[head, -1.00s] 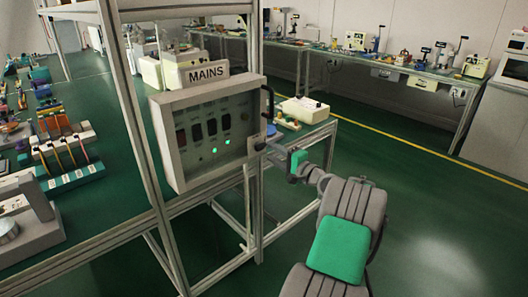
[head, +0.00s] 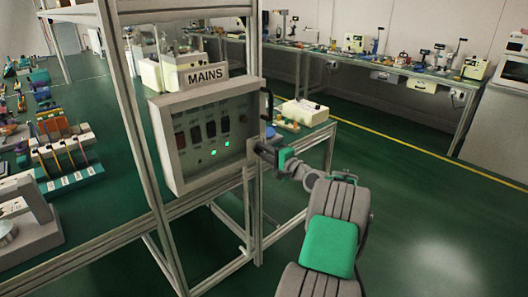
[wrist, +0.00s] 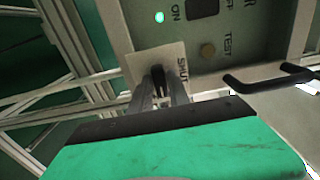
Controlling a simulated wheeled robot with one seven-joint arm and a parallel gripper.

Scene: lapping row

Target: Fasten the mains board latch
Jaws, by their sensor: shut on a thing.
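The mains board (head: 205,130) is a grey box on the frame, with a front panel of dark switches and lit green lamps, under a MAINS sign (head: 206,73). Its latch shows in the wrist view as a dark turn-piece (wrist: 158,72) on a pale plate (wrist: 140,66) marked SHUT. My gripper (head: 262,150) is at the board's lower right edge. In the wrist view my gripper (wrist: 160,88) is shut on the latch, with a finger on each side. The fingers hide part of the latch, so I cannot tell its exact angle.
A black bar handle (wrist: 268,77) sticks out from the board near the latch. Metal frame posts (head: 255,200) stand close by. A bench (head: 320,127) with a pale device (head: 304,111) is just behind. The green floor to the right is clear.

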